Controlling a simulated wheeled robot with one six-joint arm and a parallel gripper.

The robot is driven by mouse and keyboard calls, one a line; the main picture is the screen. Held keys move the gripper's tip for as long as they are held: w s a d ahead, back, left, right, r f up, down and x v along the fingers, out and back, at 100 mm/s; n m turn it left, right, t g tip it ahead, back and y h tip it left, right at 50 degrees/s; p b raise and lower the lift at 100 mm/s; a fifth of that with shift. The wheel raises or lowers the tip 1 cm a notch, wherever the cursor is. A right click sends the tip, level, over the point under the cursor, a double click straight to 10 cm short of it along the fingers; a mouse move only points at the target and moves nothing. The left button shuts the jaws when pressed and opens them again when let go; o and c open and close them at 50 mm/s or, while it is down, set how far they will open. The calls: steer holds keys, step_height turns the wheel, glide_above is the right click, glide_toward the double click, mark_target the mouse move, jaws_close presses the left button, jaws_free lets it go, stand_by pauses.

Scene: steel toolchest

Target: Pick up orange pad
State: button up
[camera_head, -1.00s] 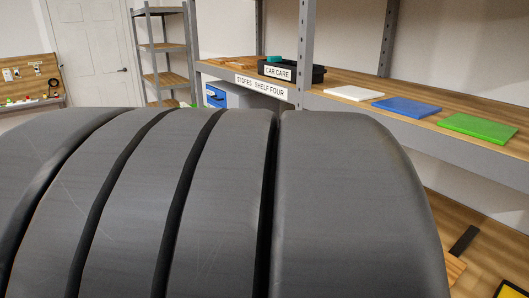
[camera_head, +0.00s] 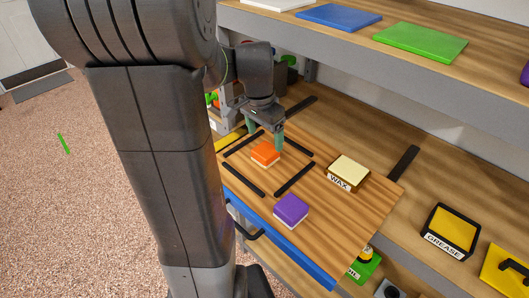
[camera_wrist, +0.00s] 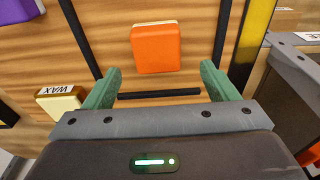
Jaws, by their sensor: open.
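The orange pad (camera_head: 265,153) is a small block with a pale layer on its underside. It lies on a wooden board inside a square marked by black strips. It also shows in the wrist view (camera_wrist: 156,49), at the upper middle. My gripper (camera_head: 267,138) hangs over the board close to the pad. Its green fingers are spread and empty, with the pad ahead of and between the fingertips in the wrist view (camera_wrist: 158,80). The pad is not between the jaws.
A purple pad (camera_head: 291,210) and a cream block in a WAX tray (camera_head: 346,173) share the board. A GREASE tray (camera_head: 450,232) sits on the shelf to the right. The upper shelf with blue (camera_head: 339,17) and green (camera_head: 421,43) slabs overhangs behind.

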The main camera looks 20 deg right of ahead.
mark_target(265, 149)
steer(key=shift+s+d+f+p, duration=0.1)
steer(key=shift+f+p, duration=0.35)
steer(key=shift+f, duration=2.6)
steer(key=c, duration=1.2)
steer(key=shift+o, duration=0.2)
step_height(265, 149, up, 10)
steer(key=shift+r+b, duration=0.1)
steer(key=shift+b, duration=0.25)
steer(key=o, duration=0.4)
steer(key=shift+c, duration=1)
